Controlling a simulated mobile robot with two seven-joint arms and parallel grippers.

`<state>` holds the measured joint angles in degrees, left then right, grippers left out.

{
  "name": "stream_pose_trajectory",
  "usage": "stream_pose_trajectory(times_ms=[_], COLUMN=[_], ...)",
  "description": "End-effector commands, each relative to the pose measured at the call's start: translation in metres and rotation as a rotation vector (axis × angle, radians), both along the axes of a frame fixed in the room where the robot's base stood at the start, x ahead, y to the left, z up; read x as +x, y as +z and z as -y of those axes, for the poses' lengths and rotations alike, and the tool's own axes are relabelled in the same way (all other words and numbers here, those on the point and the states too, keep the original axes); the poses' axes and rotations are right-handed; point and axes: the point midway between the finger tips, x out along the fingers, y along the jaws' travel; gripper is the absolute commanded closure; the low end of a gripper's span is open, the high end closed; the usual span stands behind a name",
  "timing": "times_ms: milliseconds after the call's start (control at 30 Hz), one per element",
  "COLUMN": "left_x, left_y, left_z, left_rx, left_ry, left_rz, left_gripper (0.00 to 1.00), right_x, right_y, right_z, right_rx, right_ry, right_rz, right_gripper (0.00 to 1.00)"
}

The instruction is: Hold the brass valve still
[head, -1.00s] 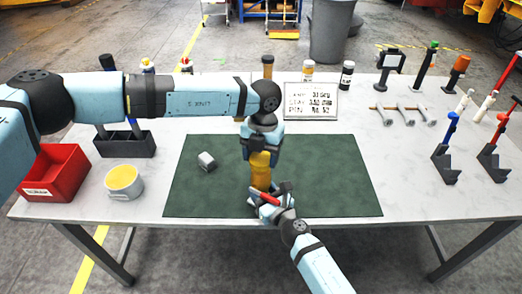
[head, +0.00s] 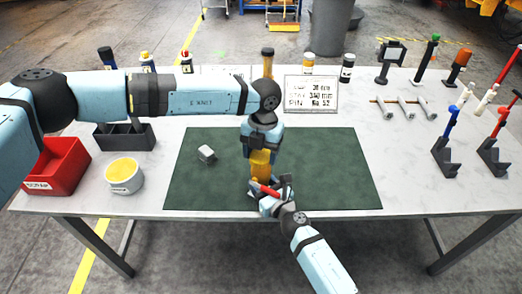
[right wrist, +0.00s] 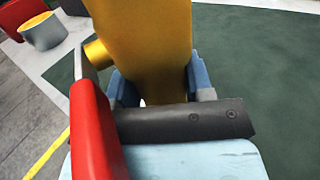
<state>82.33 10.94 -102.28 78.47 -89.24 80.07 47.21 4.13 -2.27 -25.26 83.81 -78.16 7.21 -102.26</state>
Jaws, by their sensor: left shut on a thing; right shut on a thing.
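The brass valve (head: 261,165) stands about upright over the front middle of the green mat (head: 330,175). My left gripper (head: 260,148) is shut on its upper part from above. My right gripper (head: 266,187) is shut on its lower part from the front. In the right wrist view, the valve's yellow body (right wrist: 150,45) rises between the two blue fingers (right wrist: 162,88). A red lever (right wrist: 95,130) on a grey arm hangs beside the body, at the left of that view. The valve's lower end is hidden by my right gripper.
A small grey block (head: 207,154) lies on the mat, left of the valve. A red bin (head: 62,168), yellow-topped pot (head: 124,176) and dark rack (head: 125,138) stand left. A sign (head: 311,95) stands behind. Tools in stands (head: 445,158) are right. The mat's right half is clear.

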Motion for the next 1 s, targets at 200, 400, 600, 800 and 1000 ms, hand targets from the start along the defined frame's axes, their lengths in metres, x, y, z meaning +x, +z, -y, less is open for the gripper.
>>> stream_pose_trajectory(times_ms=[200,400,600,800,1000], left_x=[0.0,0.0,0.0,0.0,0.0], left_y=[0.0,-0.001,-0.005,-0.009,-0.011], left_z=[0.0,0.0,0.0,0.0,0.0], left_rx=[0.0,0.0,0.0,0.0,0.0], left_ry=[0.0,0.0,0.0,0.0,-0.007], left_rz=[0.0,0.0,0.001,0.001,0.001], left_gripper=[0.59,0.59,0.59,0.59,0.59], right_x=[0.0,0.0,0.0,0.0,0.0], right_y=[-0.001,-0.001,-0.001,-0.001,-0.001], right_z=[0.0,0.0,0.0,0.0,0.0], right_rx=[-0.001,-0.001,-0.001,-0.001,-0.002], right_ry=[0.0,0.0,0.0,0.0,0.0], right_rz=[0.0,0.0,0.0,0.0,-0.001], right_gripper=[0.95,0.95,0.95,0.95,1.0])
